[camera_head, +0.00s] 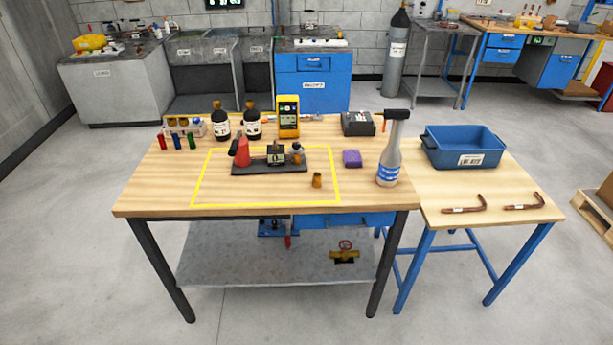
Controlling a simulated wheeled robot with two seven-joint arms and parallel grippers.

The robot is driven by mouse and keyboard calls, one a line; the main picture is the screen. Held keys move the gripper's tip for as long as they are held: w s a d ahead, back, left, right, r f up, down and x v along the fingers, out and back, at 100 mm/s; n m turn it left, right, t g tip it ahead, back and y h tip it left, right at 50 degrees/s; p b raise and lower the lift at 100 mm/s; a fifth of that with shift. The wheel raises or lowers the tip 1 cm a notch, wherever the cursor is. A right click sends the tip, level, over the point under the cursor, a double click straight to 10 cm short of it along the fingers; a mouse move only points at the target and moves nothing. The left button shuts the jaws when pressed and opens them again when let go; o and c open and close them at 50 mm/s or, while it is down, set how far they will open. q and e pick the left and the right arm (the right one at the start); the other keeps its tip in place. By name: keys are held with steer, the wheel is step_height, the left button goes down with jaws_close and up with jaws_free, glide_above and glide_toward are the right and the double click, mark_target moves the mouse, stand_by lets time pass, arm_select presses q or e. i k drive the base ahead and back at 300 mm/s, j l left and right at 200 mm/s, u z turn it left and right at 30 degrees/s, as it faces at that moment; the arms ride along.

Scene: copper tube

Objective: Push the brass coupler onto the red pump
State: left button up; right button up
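The red pump (240,151) stands at the left end of a dark base plate (268,168), inside a yellow outlined area on the wooden table. A small brass coupler (317,180) stands upright on the table inside the same outline, to the right of and in front of the plate. It is apart from the pump. Another small brass-coloured part (297,158) shows at the plate's right end beside a grey fitting. Neither of my grippers is in view.
Dark bottles (221,122) and a yellow meter (288,116) stand behind. A side table holds a blue bin (462,146) and bent copper tubes (465,206). The table's front left is clear.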

mark_target(276, 160)
steer(key=i+j+z, duration=0.25)
steer(key=i+j, duration=0.25)
steer(key=j, duration=0.15)
steer(key=i+j+z, duration=0.3)
steer(key=i+j, duration=0.15)
steer(key=j, duration=0.3)
steer(key=i+j+z, duration=0.1)
steer(key=j, duration=0.3)
steer(key=i, duration=0.1)
